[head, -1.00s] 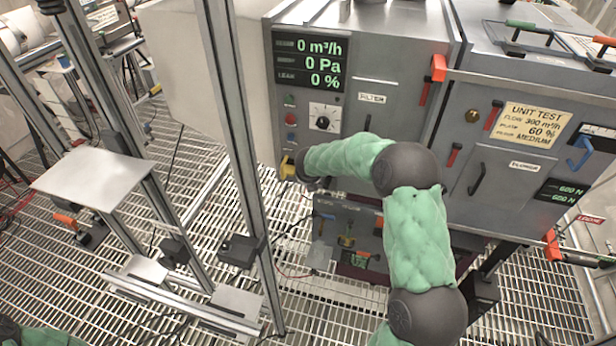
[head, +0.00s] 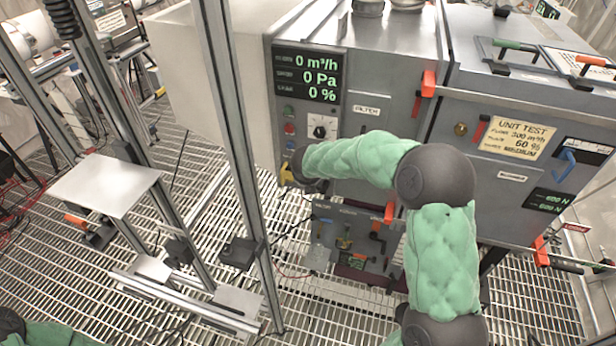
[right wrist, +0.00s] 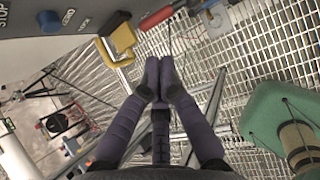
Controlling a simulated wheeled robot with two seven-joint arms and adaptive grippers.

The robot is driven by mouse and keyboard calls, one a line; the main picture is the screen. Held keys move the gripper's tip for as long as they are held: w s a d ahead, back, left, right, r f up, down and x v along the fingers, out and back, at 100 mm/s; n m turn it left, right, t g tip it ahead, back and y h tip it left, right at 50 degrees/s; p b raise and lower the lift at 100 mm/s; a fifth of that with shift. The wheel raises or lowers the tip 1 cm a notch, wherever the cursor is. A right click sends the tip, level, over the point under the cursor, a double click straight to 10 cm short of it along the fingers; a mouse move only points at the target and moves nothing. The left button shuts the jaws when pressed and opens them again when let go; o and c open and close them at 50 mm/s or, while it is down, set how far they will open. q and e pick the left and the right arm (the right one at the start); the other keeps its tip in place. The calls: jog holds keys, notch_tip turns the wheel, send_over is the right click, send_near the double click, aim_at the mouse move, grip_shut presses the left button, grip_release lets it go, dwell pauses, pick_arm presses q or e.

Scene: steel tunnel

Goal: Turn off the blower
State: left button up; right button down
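The grey blower cabinet (head: 352,95) stands at centre in the head view. Its display (head: 308,75) reads 0 m³/h, 0 Pa and 0 %. Below it are a green button (head: 288,111), a red button (head: 289,129), a dial (head: 320,127) and a blue button (head: 291,145). The blue button also shows in the right wrist view (right wrist: 48,21), beside a partly cut-off STOP label. My right gripper (right wrist: 159,68) has its fingertips together with nothing visible between them, below the panel edge. In the head view its fingers are not clear. My left gripper is out of view.
A yellow part (head: 287,174) sits by the panel's lower corner. A metal post (head: 238,150) stands left of the cabinet. A lower panel with handles (head: 350,235) is under it. A small metal table (head: 105,185) stands left. Grated floor lies between.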

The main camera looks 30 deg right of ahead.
jog(key=shift+v, duration=0.85)
